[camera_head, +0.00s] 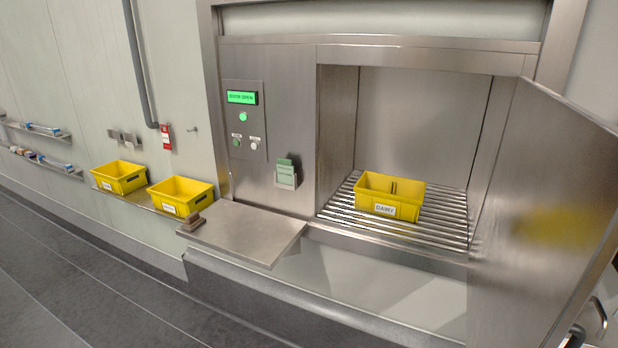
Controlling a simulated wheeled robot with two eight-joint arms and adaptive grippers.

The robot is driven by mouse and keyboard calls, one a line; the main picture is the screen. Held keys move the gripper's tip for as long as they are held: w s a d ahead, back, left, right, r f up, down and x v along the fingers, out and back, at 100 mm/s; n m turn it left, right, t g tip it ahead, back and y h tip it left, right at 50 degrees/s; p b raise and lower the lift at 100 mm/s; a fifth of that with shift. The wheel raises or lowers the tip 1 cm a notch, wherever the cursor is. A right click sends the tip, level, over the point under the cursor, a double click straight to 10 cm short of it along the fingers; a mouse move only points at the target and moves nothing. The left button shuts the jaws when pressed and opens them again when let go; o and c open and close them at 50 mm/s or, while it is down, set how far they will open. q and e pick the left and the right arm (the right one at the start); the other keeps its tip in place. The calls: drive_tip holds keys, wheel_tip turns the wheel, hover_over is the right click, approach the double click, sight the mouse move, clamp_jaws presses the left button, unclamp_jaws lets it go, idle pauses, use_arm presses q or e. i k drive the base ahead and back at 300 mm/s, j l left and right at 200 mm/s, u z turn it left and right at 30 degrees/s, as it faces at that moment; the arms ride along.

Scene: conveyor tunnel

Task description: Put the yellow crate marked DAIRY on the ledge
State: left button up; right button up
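The yellow crate marked DAIRY (390,195) stands upright on the rollers inside the open steel chamber. Its white label faces out, and it looks empty. A flat bare steel ledge (245,234) juts out left of the chamber opening, below the control panel. My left gripper is not in view. A small dark part, possibly the tip of my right gripper (575,338), shows at the bottom right edge by the door handle (599,318). Its fingers cannot be made out.
The steel door (545,215) stands open on the right. Two more yellow crates (119,177) (181,195) stand on a wall shelf left of the ledge. The panel display (241,98) glows green.

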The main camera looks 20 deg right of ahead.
sight(255, 232)
drive_tip(key=i+z, duration=0.35)
drive_tip(key=i+j+z, duration=0.2)
drive_tip(key=i+z, duration=0.15)
drive_tip(key=i, duration=0.25)
drive_tip(key=i+l+z, duration=0.15)
drive_tip(key=i+z, duration=0.3)
drive_tip(key=i+l+z, duration=0.1)
drive_tip(key=i+z, duration=0.2)
drive_tip(key=z, duration=0.15)
drive_tip(key=i+l, duration=0.1)
drive_tip(key=i, duration=0.4)
drive_tip(key=i+l, duration=0.15)
drive_tip(key=i, duration=0.35)
drive_tip(key=z, duration=0.05)
